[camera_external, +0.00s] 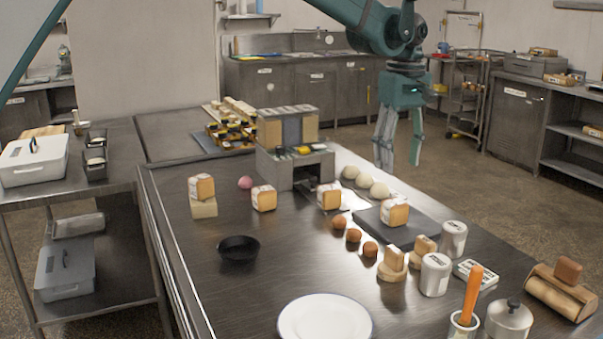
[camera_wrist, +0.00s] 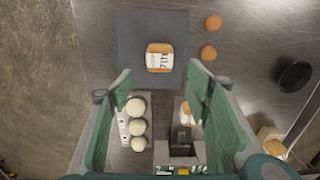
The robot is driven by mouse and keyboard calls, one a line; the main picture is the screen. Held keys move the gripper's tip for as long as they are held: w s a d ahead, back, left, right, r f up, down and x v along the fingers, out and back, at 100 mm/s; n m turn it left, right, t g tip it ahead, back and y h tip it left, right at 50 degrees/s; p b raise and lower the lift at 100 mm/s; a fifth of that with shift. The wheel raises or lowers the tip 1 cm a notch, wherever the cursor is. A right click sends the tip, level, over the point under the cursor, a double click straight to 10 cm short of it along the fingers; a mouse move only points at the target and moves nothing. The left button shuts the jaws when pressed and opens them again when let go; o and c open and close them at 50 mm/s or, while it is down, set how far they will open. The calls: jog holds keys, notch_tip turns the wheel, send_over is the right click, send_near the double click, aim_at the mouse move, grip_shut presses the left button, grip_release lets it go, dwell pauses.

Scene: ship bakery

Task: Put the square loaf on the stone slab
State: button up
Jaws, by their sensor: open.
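A square loaf (camera_external: 394,212) with orange-brown crust and a white printed wrapper stands on the dark stone slab (camera_external: 425,227). In the wrist view this loaf (camera_wrist: 160,58) lies well inside the outline of the slab (camera_wrist: 130,40). My gripper (camera_external: 400,160) is open and empty, pointing down above the far side of the table. The wrist view shows its spread fingers (camera_wrist: 160,72), with the loaf just beyond the tips. Similar loaves stand left of the slab: one near it (camera_external: 329,196), one farther left (camera_external: 263,198), and one on a pale block (camera_external: 202,187).
Several round white dough balls (camera_external: 364,180) lie behind the slab. Small brown balls (camera_external: 353,236) line its near left side. White canisters (camera_external: 435,274) stand in front. A grey block structure (camera_external: 290,160) rises at the back. The table is clear around the black bowl (camera_external: 238,249).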

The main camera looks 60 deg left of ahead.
jog(key=s+d+r+m+t, duration=0.1)
jog(key=s+d+r+m, duration=0.2)
jog(key=s+d+r, duration=0.45)
jog(key=s+d+r+m+t, duration=0.1)
jog(key=s+d+r+m, duration=0.3)
jog(key=s, duration=0.6)
jog(key=s+d+r+m+t, duration=0.2)
jog(key=s+d+r, duration=0.2)
jog(key=s+r, duration=0.4)
jog(key=s+d+f+m+t, duration=0.1)
jog(key=s+d+f+m, duration=0.1)
jog(key=s, duration=0.7)
jog(key=s+d+f+m+t, duration=0.1)
jog(key=s+d+f+m, duration=0.1)
jog(key=s, duration=0.8)
jog(key=s+d+f+m+t, duration=0.1)
jog(key=s+d+m, duration=0.3)
jog(key=s, duration=0.6)
jog(key=shift+d+f+m, duration=0.25)
jog(key=shift+f+m, duration=0.25)
jog(key=shift+f, duration=0.4)
